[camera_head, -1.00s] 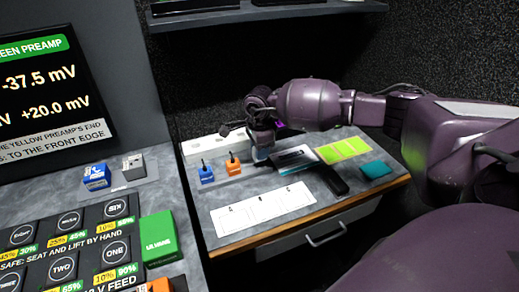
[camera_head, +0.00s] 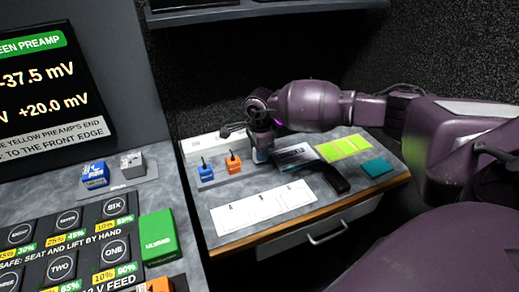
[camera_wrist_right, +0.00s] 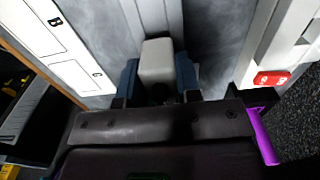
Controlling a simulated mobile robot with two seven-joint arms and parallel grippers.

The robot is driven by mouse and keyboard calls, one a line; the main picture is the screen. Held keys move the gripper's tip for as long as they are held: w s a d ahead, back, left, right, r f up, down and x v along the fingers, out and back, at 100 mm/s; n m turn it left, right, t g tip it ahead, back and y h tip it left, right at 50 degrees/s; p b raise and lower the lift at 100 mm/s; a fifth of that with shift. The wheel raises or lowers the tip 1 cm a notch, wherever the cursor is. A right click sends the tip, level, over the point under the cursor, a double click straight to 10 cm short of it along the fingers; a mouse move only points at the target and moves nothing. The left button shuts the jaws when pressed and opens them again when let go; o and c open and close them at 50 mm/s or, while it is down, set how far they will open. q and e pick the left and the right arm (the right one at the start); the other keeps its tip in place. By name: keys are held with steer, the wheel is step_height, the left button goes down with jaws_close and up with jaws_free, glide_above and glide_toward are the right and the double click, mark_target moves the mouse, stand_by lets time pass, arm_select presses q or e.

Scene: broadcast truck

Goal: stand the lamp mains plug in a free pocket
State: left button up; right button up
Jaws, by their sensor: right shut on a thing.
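My right gripper (camera_head: 261,155) is low over the desk, beside the right part of a grey pocket strip (camera_head: 220,176). In the right wrist view its dark fingers (camera_wrist_right: 159,82) are shut on a pale grey plug (camera_wrist_right: 158,60), which I take to be the lamp mains plug. In the head view the plug is mostly hidden by the gripper; I cannot tell whether it touches the strip. A blue plug (camera_head: 207,170) and an orange plug (camera_head: 234,162) stand upright in the strip, left of the gripper. My left gripper is out of view.
A white card (camera_head: 265,207) marked with letters lies in front. A dark-handled device (camera_head: 332,179), a yellow-green sheet (camera_head: 344,147) and a teal block (camera_head: 377,167) are to the right. A white power strip (camera_head: 203,147) is behind; its red switch (camera_wrist_right: 272,78) shows in the wrist view.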

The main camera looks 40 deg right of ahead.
steer(key=shift+f, duration=0.65)
steer(key=o, duration=1)
steer(key=shift+c, duration=0.2)
steer(key=shift+o, duration=0.2)
